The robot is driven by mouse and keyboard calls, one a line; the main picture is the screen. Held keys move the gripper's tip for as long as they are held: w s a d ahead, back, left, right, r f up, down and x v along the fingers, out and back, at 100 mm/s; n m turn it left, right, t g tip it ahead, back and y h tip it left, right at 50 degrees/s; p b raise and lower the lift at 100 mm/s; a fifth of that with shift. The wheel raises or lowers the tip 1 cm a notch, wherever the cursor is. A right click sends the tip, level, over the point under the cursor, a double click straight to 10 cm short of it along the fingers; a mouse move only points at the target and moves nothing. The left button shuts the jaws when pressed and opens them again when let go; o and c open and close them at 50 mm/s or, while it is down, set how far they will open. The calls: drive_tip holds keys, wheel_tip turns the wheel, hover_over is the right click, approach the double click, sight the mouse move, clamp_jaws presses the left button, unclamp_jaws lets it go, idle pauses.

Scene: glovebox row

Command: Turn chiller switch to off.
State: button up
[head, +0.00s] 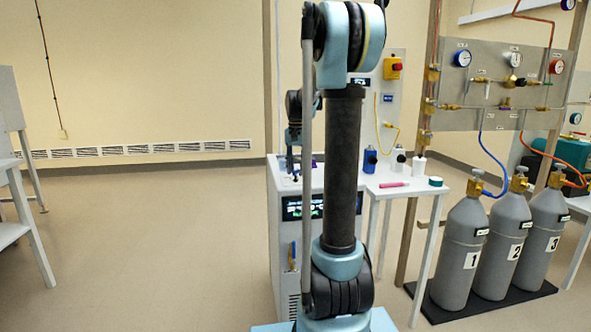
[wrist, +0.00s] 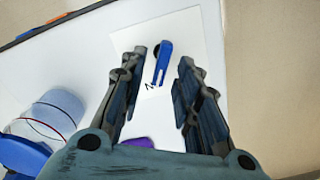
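The chiller switch looks to be the blue lever (wrist: 163,62) on a pale square plate (wrist: 185,28) on a white surface in the wrist view. Dark lettering, partly hidden, is beside its lower end. My gripper (wrist: 164,56) is open, with one finger on each side of the lever. I see gaps on both sides, so it does not appear gripped. In the head view a white cabinet (head: 284,245) with a dark display (head: 300,207), probably the chiller, stands behind my arm.
A clear container (wrist: 50,112) with a blue part stands left of my gripper in the wrist view. A purple object (wrist: 138,143) is partly hidden below. Right of the cabinet, a white table (head: 405,190) holds bottles (head: 370,160). Gas cylinders (head: 460,255) stand further right. Floor at left is clear.

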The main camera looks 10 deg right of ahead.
clamp_jaws()
drive_tip(key=shift+a, duration=0.15)
drive_tip(key=shift+w+a+n, duration=0.1)
drive_tip(key=shift+a+n, duration=0.05)
drive_tip(key=shift+n, duration=2.75)
unclamp_jaws()
